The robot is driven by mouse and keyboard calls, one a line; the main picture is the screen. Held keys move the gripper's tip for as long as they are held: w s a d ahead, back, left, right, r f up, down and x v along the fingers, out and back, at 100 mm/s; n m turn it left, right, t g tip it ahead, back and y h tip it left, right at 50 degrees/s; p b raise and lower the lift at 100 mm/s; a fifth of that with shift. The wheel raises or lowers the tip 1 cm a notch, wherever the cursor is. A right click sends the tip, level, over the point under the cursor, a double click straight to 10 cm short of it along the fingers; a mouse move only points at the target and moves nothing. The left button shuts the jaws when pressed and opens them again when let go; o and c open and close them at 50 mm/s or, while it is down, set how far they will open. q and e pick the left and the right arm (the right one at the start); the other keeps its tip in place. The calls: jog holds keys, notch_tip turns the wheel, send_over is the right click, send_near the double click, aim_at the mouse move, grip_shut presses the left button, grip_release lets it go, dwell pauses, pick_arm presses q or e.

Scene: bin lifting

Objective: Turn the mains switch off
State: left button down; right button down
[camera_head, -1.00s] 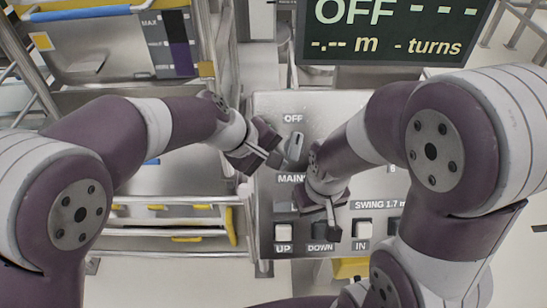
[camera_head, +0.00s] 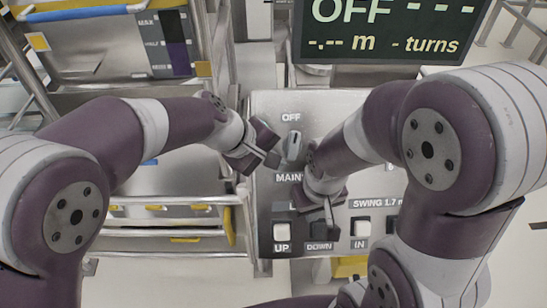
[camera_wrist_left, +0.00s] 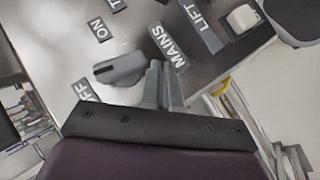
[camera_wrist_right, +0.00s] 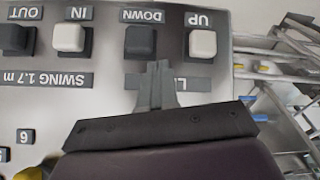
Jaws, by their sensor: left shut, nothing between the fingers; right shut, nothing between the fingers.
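The mains switch (camera_head: 294,146) is a grey rotary knob on a metal control panel, below an OFF label (camera_head: 291,117). In the left wrist view the knob (camera_wrist_left: 120,68) lies between the ON label (camera_wrist_left: 98,28) and the partly hidden OFF label (camera_wrist_left: 84,91), its narrow end nearer OFF. The MAINS label (camera_wrist_left: 167,46) is beside it. My left gripper (camera_head: 270,160) is shut and empty, just left of the knob in the head view; contact cannot be told. My right gripper (camera_head: 330,222) is shut and empty over the lower panel, near the DOWN button (camera_wrist_right: 140,40).
A dark display (camera_head: 395,28) above the panel reads OFF, dashes and turns. The panel (camera_head: 262,225) also carries an UP button (camera_head: 282,229) and an IN button (camera_head: 361,226). A metal frame with yellow parts stands left of it. My right arm hides the panel's right part.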

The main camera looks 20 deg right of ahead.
pick_arm(q)
jog(key=shift+r, duration=0.1)
pick_arm(e)
jog(key=shift+r, duration=0.1)
dwell(0.6)
pick_arm(q)
jog(key=shift+r+p, duration=0.7)
jog(key=shift+r, duration=0.05)
pick_arm(e)
jog(key=shift+r, duration=0.65)
